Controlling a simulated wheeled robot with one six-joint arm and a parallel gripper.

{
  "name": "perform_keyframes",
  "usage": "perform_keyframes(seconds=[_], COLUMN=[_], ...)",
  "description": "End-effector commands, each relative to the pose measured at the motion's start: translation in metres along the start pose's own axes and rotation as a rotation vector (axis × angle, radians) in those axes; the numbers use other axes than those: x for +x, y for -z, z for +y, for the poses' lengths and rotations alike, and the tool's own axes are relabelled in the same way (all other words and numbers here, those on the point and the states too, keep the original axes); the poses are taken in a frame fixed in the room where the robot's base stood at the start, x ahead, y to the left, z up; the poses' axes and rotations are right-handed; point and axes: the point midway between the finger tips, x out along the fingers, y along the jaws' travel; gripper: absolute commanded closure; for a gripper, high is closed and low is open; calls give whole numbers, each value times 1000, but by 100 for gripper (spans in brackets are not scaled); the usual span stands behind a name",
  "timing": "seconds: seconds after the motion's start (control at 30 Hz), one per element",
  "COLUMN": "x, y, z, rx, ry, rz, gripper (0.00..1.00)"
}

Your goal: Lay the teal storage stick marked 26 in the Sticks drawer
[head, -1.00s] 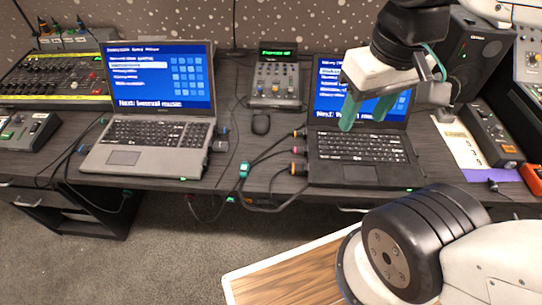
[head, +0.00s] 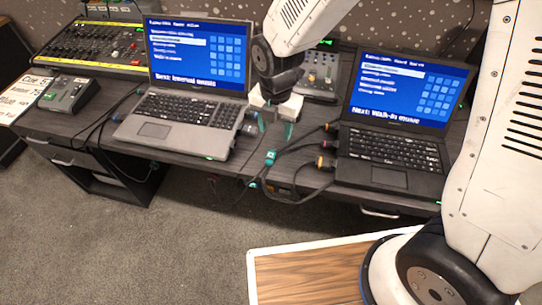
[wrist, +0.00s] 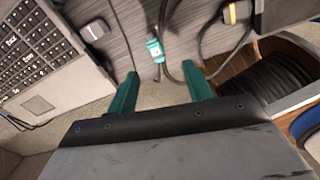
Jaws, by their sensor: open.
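A small teal piece with a pale label (head: 270,158) lies among cables at the desk's front edge between the two laptops. It also shows in the wrist view (wrist: 155,50), just beyond and between my fingertips. Its marking is too small to read, so I cannot tell whether it is stick 26. My gripper (head: 275,127) is open and empty, above the desk beside the left laptop; its teal fingers (wrist: 161,75) point toward the desk edge. Drawer fronts with handles show at the left (head: 62,158) and under the right laptop (head: 380,212); no Sticks label is readable.
The left laptop (head: 190,110) and right laptop (head: 390,160) stand open on the dark desk. Black cables with orange-banded plugs (head: 326,162) run between them. A fader console (head: 95,45) and a small grey box (head: 68,95) stand left. Carpet in front is clear (head: 200,250).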

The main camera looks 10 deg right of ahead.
Motion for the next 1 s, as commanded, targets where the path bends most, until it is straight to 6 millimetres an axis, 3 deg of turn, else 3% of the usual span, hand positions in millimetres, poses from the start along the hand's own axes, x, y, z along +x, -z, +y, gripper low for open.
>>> perform_keyframes(seconds=[0.2, 0.7, 1.0], x=[30, 94, 102], y=[7, 6, 6], z=[14, 9, 10], rx=[-173, -175, -175], ry=[7, 9, 5], rz=[5, 7, 4], gripper=[49, 49, 49])
